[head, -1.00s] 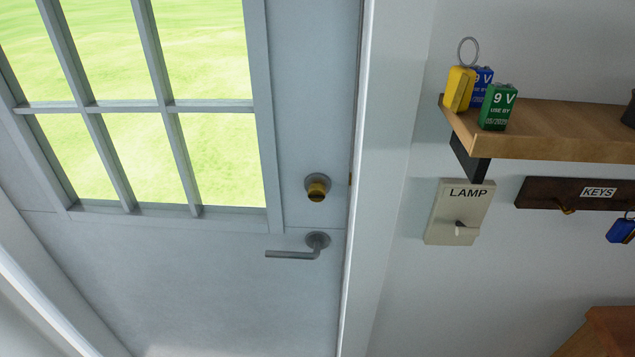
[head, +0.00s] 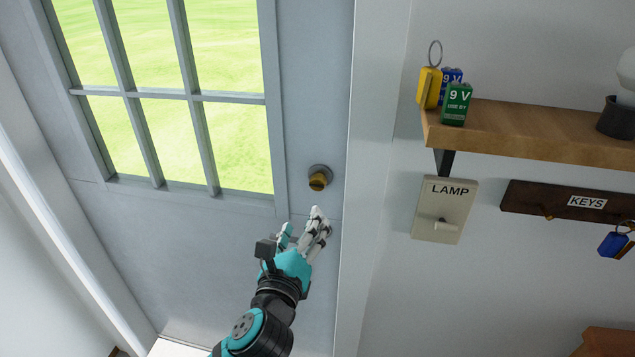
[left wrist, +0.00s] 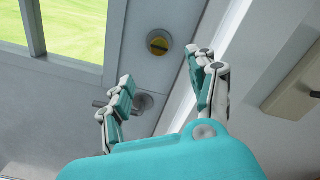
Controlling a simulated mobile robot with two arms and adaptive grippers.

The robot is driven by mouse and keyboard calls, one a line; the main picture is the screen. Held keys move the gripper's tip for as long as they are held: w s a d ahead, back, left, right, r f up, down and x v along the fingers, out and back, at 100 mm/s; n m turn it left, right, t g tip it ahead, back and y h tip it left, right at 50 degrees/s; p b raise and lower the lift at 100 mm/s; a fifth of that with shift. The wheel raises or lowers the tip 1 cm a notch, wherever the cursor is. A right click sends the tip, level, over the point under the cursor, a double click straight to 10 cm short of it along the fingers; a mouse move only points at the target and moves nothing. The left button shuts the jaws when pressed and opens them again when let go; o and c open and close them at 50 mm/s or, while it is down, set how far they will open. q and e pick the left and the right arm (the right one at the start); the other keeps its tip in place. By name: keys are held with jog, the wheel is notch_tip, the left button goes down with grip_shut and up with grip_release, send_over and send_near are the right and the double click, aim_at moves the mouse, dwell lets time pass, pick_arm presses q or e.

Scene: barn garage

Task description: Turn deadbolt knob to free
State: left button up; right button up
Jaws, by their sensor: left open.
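The brass deadbolt knob (head: 319,180) sits on a round grey plate on the door (head: 230,225), near its right edge. In the left wrist view the knob (left wrist: 159,44) shows beyond the fingers, with a slot-like bar across its face. My left gripper (head: 302,226) is open and empty, just below the knob in the head view and apart from it. In the left wrist view its two fingers (left wrist: 166,88) are spread, with the door lever (left wrist: 143,102) showing between and behind them. In the head view my gripper covers most of the lever. My right gripper is not in view.
The door frame (head: 370,200) stands right of the knob. Further right are a lamp switch plate (head: 444,210), a key rack (head: 570,202) and a wooden shelf (head: 540,135) holding 9 V batteries (head: 456,104) and a yellow key tag (head: 429,88). The door around the knob is clear.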

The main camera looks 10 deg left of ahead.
aim_at(317, 186)
pick_arm(q)
jog(key=w+p, duration=0.2)
jog(key=w, duration=1.2)
jog(key=shift+a+f, duration=0.1)
jog(key=c, duration=1.1)
